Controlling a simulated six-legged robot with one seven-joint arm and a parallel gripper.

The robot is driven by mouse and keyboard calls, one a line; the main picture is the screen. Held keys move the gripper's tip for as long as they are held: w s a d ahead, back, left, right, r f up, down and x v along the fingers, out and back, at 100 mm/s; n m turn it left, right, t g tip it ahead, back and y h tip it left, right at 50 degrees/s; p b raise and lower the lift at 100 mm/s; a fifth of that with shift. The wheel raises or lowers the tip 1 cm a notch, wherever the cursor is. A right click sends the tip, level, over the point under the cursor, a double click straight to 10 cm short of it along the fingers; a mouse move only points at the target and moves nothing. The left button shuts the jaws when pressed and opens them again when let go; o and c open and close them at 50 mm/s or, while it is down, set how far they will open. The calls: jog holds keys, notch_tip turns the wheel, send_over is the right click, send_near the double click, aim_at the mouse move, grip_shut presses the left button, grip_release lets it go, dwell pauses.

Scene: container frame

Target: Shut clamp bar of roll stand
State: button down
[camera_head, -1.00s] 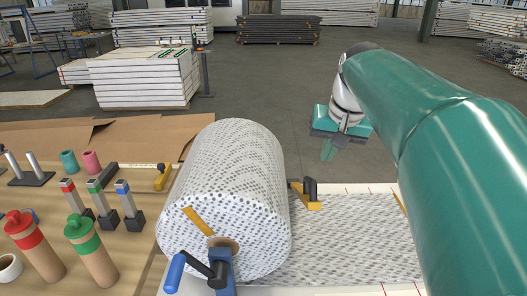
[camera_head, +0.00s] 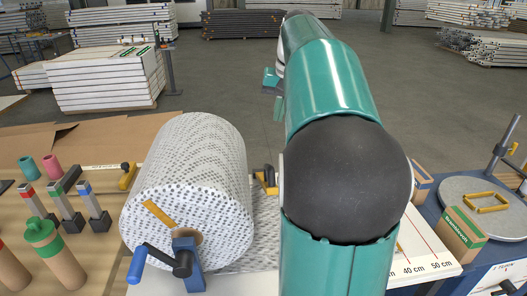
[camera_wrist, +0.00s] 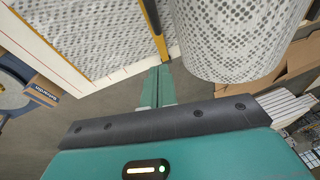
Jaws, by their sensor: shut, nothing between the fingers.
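The white roll with grey dots (camera_head: 188,165) lies on its stand, with a blue crank handle (camera_head: 150,262) at its near end. A yellow and black piece (camera_head: 268,178) sits right of the roll, partly hidden by my arm. In the wrist view a long yellow bar with a black edge (camera_wrist: 152,22), which looks like the clamp bar, crosses the dotted sheet (camera_wrist: 75,35) beside the roll. I cannot tell whether it is raised or down. My gripper (camera_wrist: 165,68) is shut and empty, its tips near the bar's end in the picture; contact is unclear. It also shows small beyond my arm (camera_head: 279,107).
Tubes and upright tools (camera_head: 60,205) stand on brown paper to the left. A ruled board (camera_head: 425,250), a small box (camera_head: 462,235) and a round grey plate (camera_head: 505,203) are at right. Open floor lies beyond the table, with stacked panels (camera_head: 110,80) farther back.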

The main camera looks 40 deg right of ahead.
jog(key=x, duration=0.4)
jog(key=s+a+x, duration=0.1)
jog(key=x, duration=0.3)
jog(key=s+x, duration=0.1)
jog(key=x, duration=0.4)
jog(key=shift+a+f, duration=0.2)
jog(key=shift+a, duration=0.1)
jog(key=shift+s, duration=0.15)
jog(key=shift+a, duration=0.1)
